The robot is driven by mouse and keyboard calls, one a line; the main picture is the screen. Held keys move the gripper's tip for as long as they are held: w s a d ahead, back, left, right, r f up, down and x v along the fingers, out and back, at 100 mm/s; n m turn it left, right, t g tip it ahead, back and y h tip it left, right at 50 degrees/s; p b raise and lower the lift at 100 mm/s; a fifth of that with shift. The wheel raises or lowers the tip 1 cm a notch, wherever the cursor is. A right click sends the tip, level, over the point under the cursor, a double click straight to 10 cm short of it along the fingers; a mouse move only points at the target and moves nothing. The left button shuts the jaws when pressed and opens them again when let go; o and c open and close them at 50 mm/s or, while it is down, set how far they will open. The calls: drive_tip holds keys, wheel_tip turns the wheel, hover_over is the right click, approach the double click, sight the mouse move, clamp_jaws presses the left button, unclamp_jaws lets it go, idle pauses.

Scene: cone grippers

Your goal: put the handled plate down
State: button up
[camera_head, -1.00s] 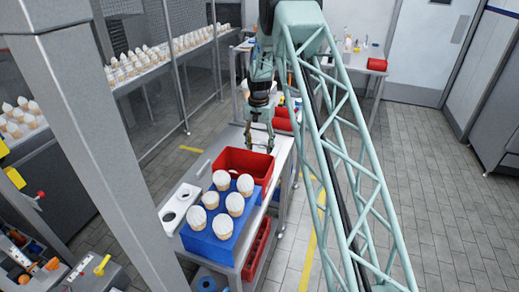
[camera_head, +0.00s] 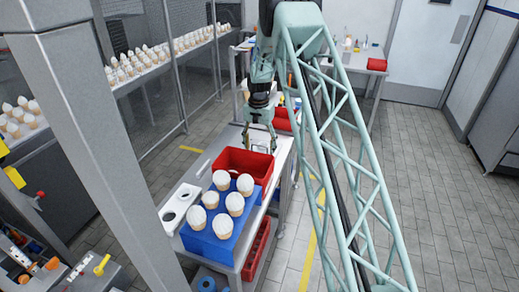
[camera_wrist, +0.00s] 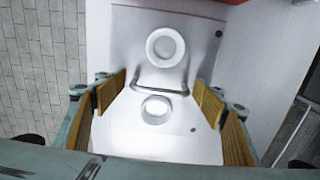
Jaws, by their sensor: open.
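The handled plate (camera_wrist: 135,50) lies flat below my gripper in the wrist view. It is pale, with two round rings and a bent metal handle (camera_wrist: 160,89) between them. My gripper (camera_wrist: 160,92) is open, with its tan-padded fingers on either side of the handle and visible gaps to it. In the head view my gripper (camera_head: 259,146) is low over the far part of the metal table, just behind the red bin. The plate is mostly hidden there by the bin and gripper.
The red bin (camera_head: 224,158) stands close in front of my gripper. A blue block (camera_head: 213,244) carries several white-topped cones. A white plate with two holes (camera_head: 165,224) lies at the table's left edge. Another table with a red box (camera_head: 377,64) is at the back.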

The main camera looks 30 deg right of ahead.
drive_tip(key=shift+r, duration=0.1)
wheel_tip(320, 180, up, 11)
drive_tip(key=shift+r, duration=0.45)
idle(0.4)
drive_tip(key=shift+a, duration=0.1)
idle(0.5)
